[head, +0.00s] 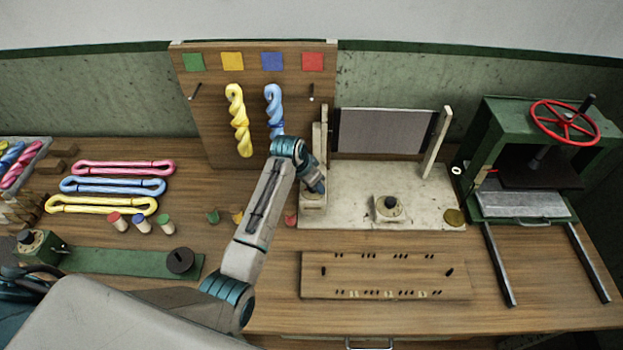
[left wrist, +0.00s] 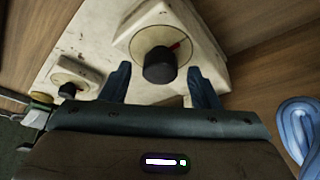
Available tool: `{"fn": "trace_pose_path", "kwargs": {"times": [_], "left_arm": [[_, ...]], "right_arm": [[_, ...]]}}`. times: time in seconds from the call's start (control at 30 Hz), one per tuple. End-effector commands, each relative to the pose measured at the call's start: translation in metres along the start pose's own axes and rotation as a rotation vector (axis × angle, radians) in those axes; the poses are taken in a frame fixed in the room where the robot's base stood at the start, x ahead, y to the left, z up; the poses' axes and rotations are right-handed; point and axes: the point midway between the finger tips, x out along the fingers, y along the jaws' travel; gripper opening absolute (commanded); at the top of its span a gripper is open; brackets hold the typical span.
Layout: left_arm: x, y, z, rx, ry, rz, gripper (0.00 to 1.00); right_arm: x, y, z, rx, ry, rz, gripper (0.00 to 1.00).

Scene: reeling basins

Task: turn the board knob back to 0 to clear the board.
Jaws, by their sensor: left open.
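A dark grey board (head: 385,130) stands upright between pale posts at the back of a cream base plate (head: 350,220). A black knob (left wrist: 160,66) with a red mark beside it sits on a pale raised block (left wrist: 135,35) in the left wrist view. In the head view that block (head: 313,203) is at the plate's left end, its knob hidden by my gripper. My left gripper (head: 318,190) is directly over it. In the left wrist view its open fingers (left wrist: 160,88) lie on either side of the knob, with gaps; contact is not visible. My right gripper is out of view.
A second black knob (head: 390,205) sits on a block mid-plate. A wooden rack (head: 205,120) with hanging yellow and blue skeins stands behind my arm. A green press (head: 490,150) with a red wheel is at right. A pegged wooden board (head: 385,276) lies in front.

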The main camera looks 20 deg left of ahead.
Motion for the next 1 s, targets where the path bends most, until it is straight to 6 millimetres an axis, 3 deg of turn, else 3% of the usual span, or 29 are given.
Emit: {"fn": "trace_pose_path", "kwargs": {"times": [0.3,0.53,1.0], "left_arm": [[0.0029,-0.0001,0.0000,0.000,0.000,-0.001,0.56],[0.0027,-0.0001,0.0000,0.000,0.000,-0.001,0.13],[0.0026,0.0006,0.0000,-0.092,0.000,-0.040,0.11]], "right_arm": [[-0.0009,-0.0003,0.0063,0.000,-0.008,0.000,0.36],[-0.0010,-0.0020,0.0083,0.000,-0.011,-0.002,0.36],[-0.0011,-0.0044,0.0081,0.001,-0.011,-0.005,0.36]]}}
